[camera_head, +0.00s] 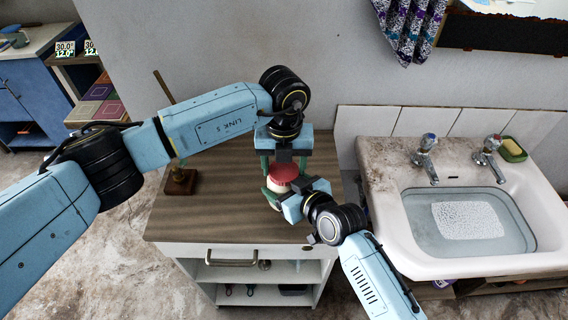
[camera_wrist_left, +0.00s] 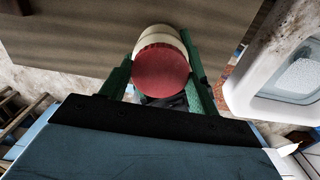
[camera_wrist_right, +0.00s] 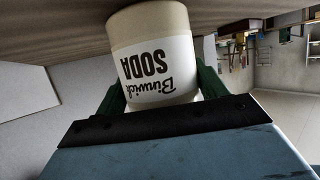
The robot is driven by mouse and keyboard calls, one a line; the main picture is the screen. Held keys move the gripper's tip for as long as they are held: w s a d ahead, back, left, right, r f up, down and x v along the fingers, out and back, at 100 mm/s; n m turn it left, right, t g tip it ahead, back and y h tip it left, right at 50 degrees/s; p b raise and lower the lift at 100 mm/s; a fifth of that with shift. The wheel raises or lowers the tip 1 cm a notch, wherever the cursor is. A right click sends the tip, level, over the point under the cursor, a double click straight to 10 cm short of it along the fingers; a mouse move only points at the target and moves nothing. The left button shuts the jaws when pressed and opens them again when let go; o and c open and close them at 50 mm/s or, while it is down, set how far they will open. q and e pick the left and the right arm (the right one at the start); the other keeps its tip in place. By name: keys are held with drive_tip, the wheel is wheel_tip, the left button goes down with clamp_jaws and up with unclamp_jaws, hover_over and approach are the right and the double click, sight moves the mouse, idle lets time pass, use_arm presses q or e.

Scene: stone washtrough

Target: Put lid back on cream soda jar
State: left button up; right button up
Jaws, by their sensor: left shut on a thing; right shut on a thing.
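The cream soda jar (camera_head: 277,186) stands near the right side of the wooden cabinet top. In the right wrist view its cream body (camera_wrist_right: 152,55) carries a white "SODA" label, seen upside down. The red lid (camera_head: 284,173) is over the jar's mouth; it also shows in the left wrist view (camera_wrist_left: 161,72), lined up with the jar. I cannot tell whether it is fully seated. My left gripper (camera_head: 284,163) is shut on the lid from above. My right gripper (camera_head: 286,190) is shut on the jar from the front. The jar's rim is hidden.
The wooden cabinet top (camera_head: 225,215) is mostly clear. A wooden stand with an upright stick (camera_head: 181,181) is at its left. A water-filled sink (camera_head: 470,225) with two taps and a green soap dish (camera_head: 512,150) stands to the right.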

use_arm(q)
drive_tip(key=m, duration=0.3)
drive_tip(key=o, duration=1.1)
drive_tip(key=shift+r, duration=0.1)
drive_tip(key=shift+r, duration=2.2)
drive_tip(key=shift+o, duration=0.4)
drive_tip(key=shift+o, duration=1.4)
